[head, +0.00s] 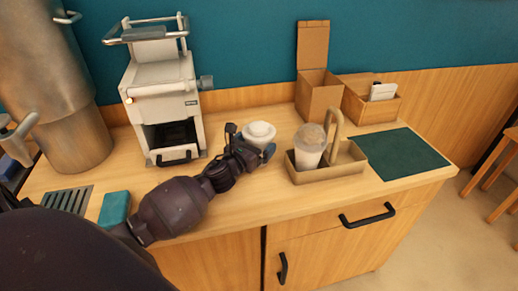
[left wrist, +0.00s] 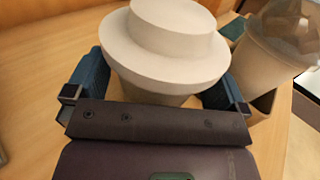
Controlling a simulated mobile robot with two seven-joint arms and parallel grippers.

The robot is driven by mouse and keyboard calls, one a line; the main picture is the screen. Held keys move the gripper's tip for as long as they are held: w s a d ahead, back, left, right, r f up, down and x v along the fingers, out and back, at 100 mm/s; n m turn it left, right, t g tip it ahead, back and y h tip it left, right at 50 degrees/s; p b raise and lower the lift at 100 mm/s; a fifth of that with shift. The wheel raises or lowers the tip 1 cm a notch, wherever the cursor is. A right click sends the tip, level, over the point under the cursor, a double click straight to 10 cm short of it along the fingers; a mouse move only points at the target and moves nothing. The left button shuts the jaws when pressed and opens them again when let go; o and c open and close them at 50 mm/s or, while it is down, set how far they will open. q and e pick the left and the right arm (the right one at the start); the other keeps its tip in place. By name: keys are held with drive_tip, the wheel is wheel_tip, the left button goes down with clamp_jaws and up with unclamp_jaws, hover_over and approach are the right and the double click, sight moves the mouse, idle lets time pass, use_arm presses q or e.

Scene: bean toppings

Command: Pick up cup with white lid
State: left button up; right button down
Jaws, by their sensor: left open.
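The cup with the white lid (head: 259,133) stands on the wooden counter, in front of and to the right of the white machine. In the left wrist view the cup's wide lid (left wrist: 165,45) fills the upper middle. My left gripper (head: 254,150) is open, with its blue-padded fingers (left wrist: 155,85) on either side of the cup below the lid. I cannot tell whether the pads touch the cup. Most of the cup body is hidden by the lid and the gripper. My right gripper is not in view.
A handled carrier (head: 327,174) holding a clear-domed cup (head: 309,146) stands just right of my gripper. A white machine (head: 163,93) is behind left. A teal block (head: 115,209) lies at the left front. A dark green mat (head: 401,153) lies bare at the right.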

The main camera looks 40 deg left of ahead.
use_arm(q)
drive_tip(key=c, duration=0.5)
drive_tip(key=shift+o, duration=0.2)
